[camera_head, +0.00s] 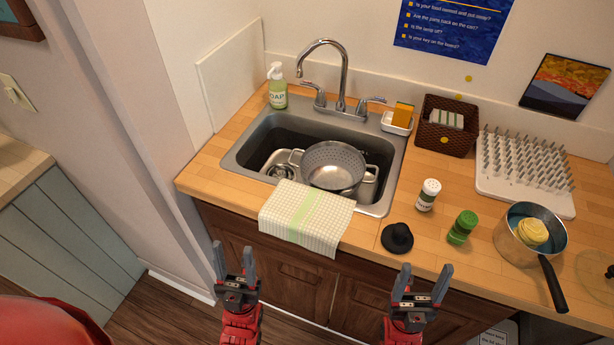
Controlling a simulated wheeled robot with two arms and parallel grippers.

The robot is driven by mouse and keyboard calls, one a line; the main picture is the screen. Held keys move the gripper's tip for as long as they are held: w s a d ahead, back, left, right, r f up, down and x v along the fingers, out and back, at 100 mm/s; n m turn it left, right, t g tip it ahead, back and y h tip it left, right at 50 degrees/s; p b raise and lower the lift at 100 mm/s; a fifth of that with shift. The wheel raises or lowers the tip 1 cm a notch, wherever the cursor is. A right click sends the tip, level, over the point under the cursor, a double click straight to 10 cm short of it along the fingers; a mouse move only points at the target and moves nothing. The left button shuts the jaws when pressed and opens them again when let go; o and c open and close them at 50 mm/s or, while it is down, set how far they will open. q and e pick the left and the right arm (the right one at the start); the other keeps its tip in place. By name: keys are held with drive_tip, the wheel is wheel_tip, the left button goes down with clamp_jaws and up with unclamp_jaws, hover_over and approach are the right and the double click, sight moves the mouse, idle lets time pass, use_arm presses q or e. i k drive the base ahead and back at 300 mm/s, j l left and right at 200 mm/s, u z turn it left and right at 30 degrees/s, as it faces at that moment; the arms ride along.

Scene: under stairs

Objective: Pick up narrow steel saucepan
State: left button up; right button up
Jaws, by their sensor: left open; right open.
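A steel saucepan (513,250) with a black handle stands on the wooden counter at the right. A yellow object (532,232) sits inside it. The handle points down and right, over the counter's front edge. My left gripper (234,262) is open and empty in front of the cabinet, below and left of the sink. My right gripper (421,281) is open and empty in front of the counter edge, left of the saucepan and apart from it.
A sink (238,150) holds a steel colander (336,160); a checked towel (306,215) hangs over its front. A glass lid (596,272) lies right; a drying rack (525,185) stands behind.

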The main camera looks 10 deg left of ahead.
sight(505, 242)
drive_tip(key=z, duration=1.35)
drive_tip(key=k+l+u, duration=0.15)
drive_tip(key=l+u, duration=0.25)
drive_tip(key=k+l+u, duration=0.2)
drive_tip(key=l+u, duration=0.2)
